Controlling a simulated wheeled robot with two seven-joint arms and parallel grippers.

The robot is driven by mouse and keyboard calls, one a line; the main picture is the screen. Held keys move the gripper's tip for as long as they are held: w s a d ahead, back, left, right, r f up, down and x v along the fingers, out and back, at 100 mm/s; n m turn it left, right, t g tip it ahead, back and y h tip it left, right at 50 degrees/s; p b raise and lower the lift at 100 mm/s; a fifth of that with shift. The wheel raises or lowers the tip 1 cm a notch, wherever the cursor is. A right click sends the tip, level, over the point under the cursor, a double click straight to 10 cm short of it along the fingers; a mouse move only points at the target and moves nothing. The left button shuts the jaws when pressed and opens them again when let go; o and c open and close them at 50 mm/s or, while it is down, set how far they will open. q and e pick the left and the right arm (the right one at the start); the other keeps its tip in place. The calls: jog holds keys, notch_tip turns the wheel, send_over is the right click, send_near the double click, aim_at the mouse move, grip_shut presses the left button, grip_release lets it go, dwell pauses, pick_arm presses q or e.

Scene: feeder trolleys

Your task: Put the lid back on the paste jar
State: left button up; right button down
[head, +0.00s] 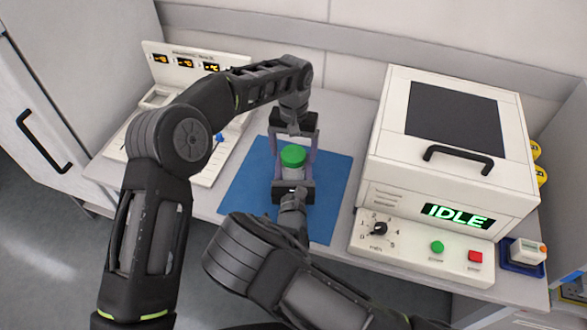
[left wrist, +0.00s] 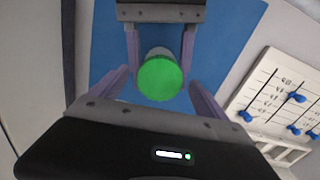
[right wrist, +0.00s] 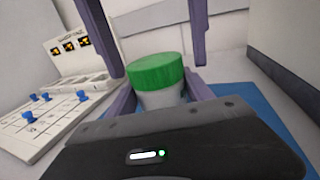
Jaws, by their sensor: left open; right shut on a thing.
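The white paste jar (right wrist: 160,98) stands upright on the blue mat (head: 243,190), with the green lid (head: 293,156) level on its top. The lid also shows in the left wrist view (left wrist: 160,79) and the right wrist view (right wrist: 156,72). My right gripper (head: 293,176) is low on the near side, shut on the jar body. My left gripper (head: 297,146) is at the lid from the far side, open, with a finger on either side of it and gaps between. Whether the lid's thread is engaged is hidden.
A white machine (head: 450,150) with an IDLE display and front buttons stands on the right. A white panel with blue sliders (head: 218,137) is on the left behind my left arm. A small device in a blue tray (head: 524,268) sits at the right edge.

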pick_arm(q)
jog(key=shift+r, duration=1.95)
jog(key=shift+c, duration=0.4)
